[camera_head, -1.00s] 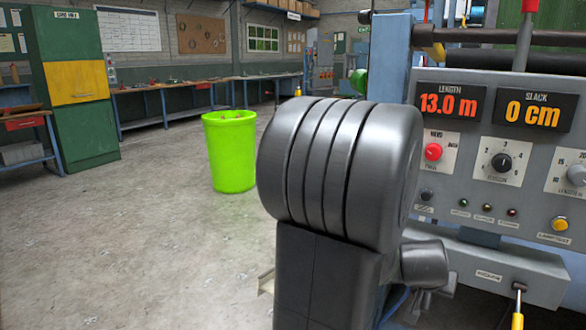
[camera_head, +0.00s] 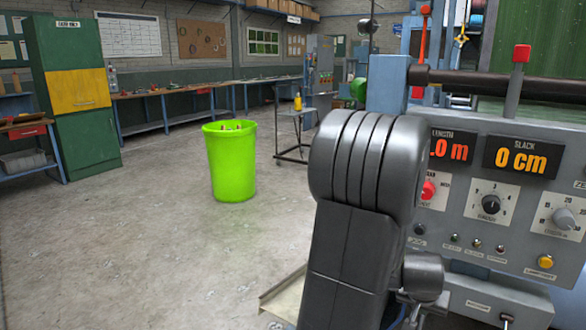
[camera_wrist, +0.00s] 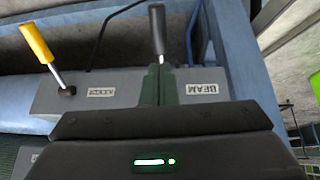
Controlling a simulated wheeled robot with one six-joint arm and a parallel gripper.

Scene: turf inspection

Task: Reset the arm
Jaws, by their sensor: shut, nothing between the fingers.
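My arm's thick dark grey link fills the middle right of the head view, standing in front of a grey control panel (camera_head: 470,200). My gripper is not seen in the head view. In the wrist view my gripper (camera_wrist: 161,80) shows as two narrow dark green fingers, closed together and empty. Just beyond them stands a lever with a dark grey knob (camera_wrist: 157,30), beside a label that reads BEAM. I cannot tell whether the fingers touch the lever. A lever with a yellow handle (camera_wrist: 37,42) stands to the left, on the same grey box.
The panel carries a partly hidden LENGTH display and a SLACK display (camera_head: 516,154) reading 0 cm. A bright green bin (camera_head: 231,165) stands on the open concrete floor. A small trolley (camera_head: 295,138) is behind it. Green cabinets (camera_head: 80,95) and workbenches line the walls.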

